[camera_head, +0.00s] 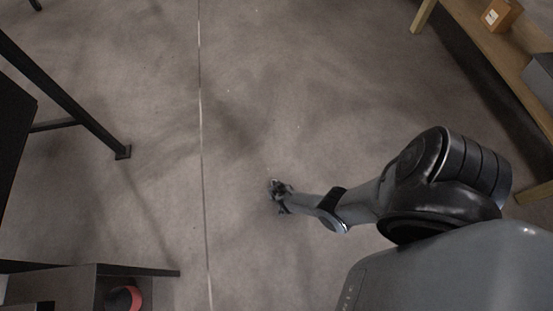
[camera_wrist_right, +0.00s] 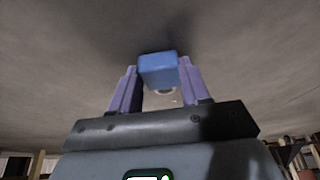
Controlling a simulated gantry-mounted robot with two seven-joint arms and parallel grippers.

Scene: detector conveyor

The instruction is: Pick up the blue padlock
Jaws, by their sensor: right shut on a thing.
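In the right wrist view a blue padlock (camera_wrist_right: 158,70) sits between the fingertips of my right gripper (camera_wrist_right: 158,76). Its blue body faces away from the palm, and a pale curved part, likely the shackle, shows just below it between the fingers. The gripper is shut on it, with a purple finger on each side. In the head view my right gripper (camera_head: 277,188) is small and dark at the end of my outstretched arm, over the grey floor. The padlock cannot be made out there. My left gripper is not in view.
A wooden bench (camera_head: 480,30) with an orange box (camera_head: 501,14) stands at the upper right. A dark-legged table (camera_head: 70,95) is at the left. A dark unit with a red round thing (camera_head: 124,298) is at the lower left. The floor between is clear.

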